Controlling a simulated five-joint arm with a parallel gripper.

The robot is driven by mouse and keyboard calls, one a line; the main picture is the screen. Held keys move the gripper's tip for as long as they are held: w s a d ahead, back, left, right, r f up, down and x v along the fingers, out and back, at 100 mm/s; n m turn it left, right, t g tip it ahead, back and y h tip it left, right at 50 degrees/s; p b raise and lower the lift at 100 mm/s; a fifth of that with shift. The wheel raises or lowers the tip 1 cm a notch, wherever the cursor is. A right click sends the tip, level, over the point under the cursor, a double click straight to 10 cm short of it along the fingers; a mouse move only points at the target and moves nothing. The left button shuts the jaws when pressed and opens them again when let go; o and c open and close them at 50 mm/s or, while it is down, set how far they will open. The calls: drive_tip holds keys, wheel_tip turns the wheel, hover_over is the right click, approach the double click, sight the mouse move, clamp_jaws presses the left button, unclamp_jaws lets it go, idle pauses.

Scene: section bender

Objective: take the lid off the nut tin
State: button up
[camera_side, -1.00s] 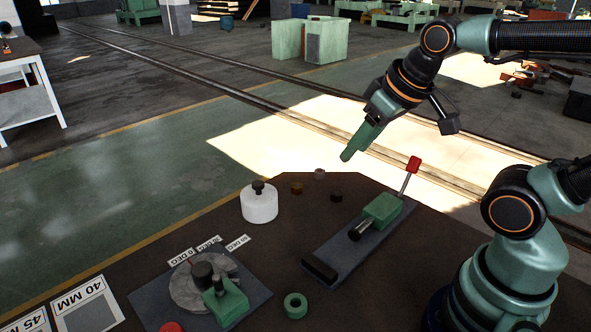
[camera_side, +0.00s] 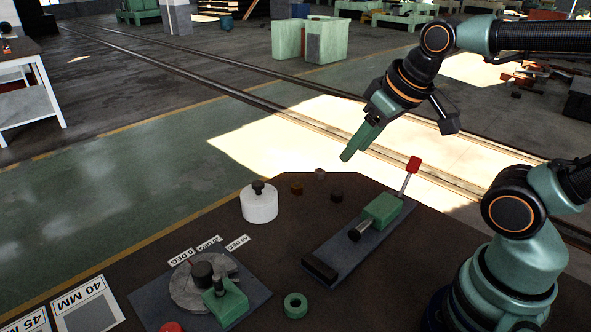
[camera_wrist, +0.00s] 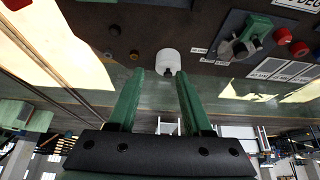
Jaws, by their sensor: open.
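The nut tin (camera_side: 260,206) is a white cylinder standing upright on the dark bench top, near its far edge. Its lid (camera_side: 258,189) is on top, with a black knob. My gripper (camera_side: 352,153) is in the air above and to the right of the tin, tilted downward, with nothing between its fingers. In the wrist view my gripper (camera_wrist: 156,78) shows its two green fingers apart and empty. The white tin (camera_wrist: 168,60) appears beyond the fingertips, roughly between them and clear of both.
Several small nuts stand right of the tin, among them a dark one (camera_side: 336,195). A clamp with a red-tipped lever (camera_side: 383,208) lies further right. A bending fixture (camera_side: 205,285) and a green ring (camera_side: 295,306) are nearer the front. Printed size cards (camera_side: 85,305) lie at left.

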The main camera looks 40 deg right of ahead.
drive_tip(key=shift+o, duration=0.3)
drive_tip(key=o, duration=0.3)
